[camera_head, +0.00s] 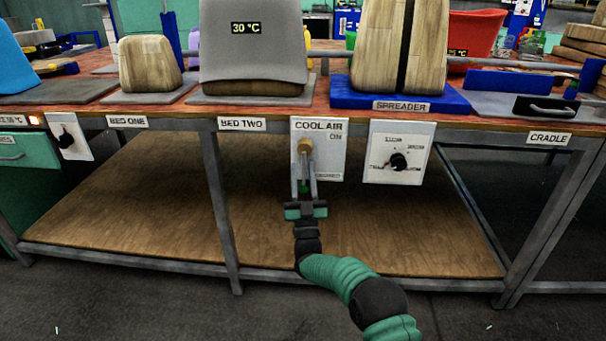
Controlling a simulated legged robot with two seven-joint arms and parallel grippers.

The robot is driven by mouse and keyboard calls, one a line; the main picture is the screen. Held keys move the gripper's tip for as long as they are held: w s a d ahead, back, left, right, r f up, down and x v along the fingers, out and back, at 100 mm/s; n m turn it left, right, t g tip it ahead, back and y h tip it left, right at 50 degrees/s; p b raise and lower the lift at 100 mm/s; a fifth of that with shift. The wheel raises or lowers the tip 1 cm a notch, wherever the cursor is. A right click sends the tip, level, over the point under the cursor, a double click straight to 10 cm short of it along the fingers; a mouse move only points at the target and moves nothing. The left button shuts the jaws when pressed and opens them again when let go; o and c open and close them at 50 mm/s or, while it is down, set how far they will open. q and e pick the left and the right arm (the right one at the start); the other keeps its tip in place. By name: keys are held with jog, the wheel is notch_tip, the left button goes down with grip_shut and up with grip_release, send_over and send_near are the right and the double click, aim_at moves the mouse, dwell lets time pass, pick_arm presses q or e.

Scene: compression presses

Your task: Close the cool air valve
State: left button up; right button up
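The cool air valve is on a white panel (334,160) at the front edge of the bench, marked COOL AIR, with ON at upper right and a small, hard-to-read label at lower right. Its brass-coloured part (305,146) shows near the panel's middle. My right gripper (307,155) reaches up to it from below, its two fingers apart around the valve's front. The fingers cover much of the valve, so its handle's angle is unclear. I cannot tell whether the fingers press on it. My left gripper is not in view.
A dial panel (399,152) is just right of the valve panel. The blue SPREADER base (345,97) and grey BED TWO form (253,45) stand on the bench above. A wooden lower shelf (400,235) and metal legs (220,205) are below.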

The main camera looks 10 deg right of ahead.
jog(key=shift+s, duration=0.1)
jog(key=b+v, duration=0.4)
jog(key=v, duration=1.2)
jog(key=shift+f, duration=0.35)
jog(key=shift+a, duration=0.1)
